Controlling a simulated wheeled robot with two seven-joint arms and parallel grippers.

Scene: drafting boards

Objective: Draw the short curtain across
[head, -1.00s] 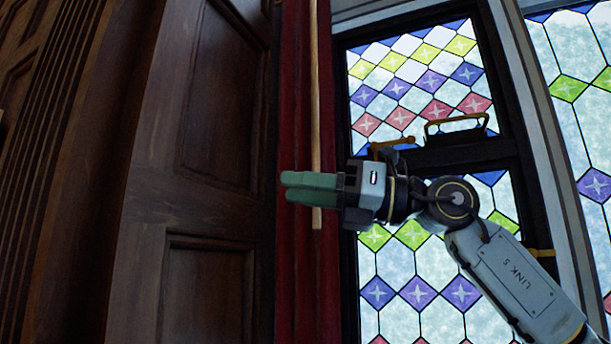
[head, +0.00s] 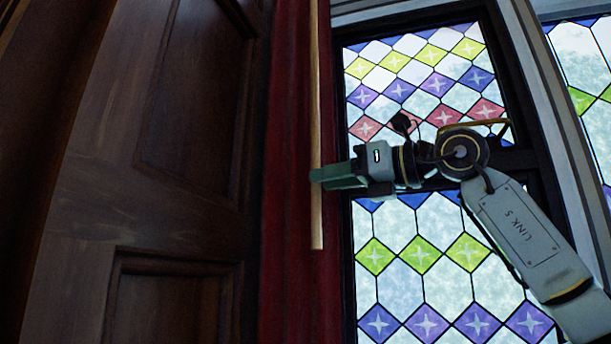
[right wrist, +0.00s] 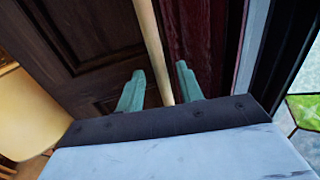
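The short curtain (head: 285,200) is dark red and hangs bunched in a narrow strip between the dark wood panelling and the stained-glass window. A pale wooden rod (head: 316,90) hangs upright in front of it, its lower end free. My right gripper (head: 318,177) is at the lower part of the rod, fingers pointing left. In the right wrist view, its two green fingers (right wrist: 160,88) are apart, with the rod (right wrist: 152,45) between them in the picture and gaps beside it. The curtain also shows there (right wrist: 195,40). My left gripper is not in view.
The stained-glass window (head: 420,240) with a dark frame stands behind my right arm. A brass handle (head: 480,123) is on its crossbar, partly hidden. Dark wood panelling (head: 140,150) fills the left side. A pale yellow rounded object (right wrist: 25,110) shows at the wrist view's left edge.

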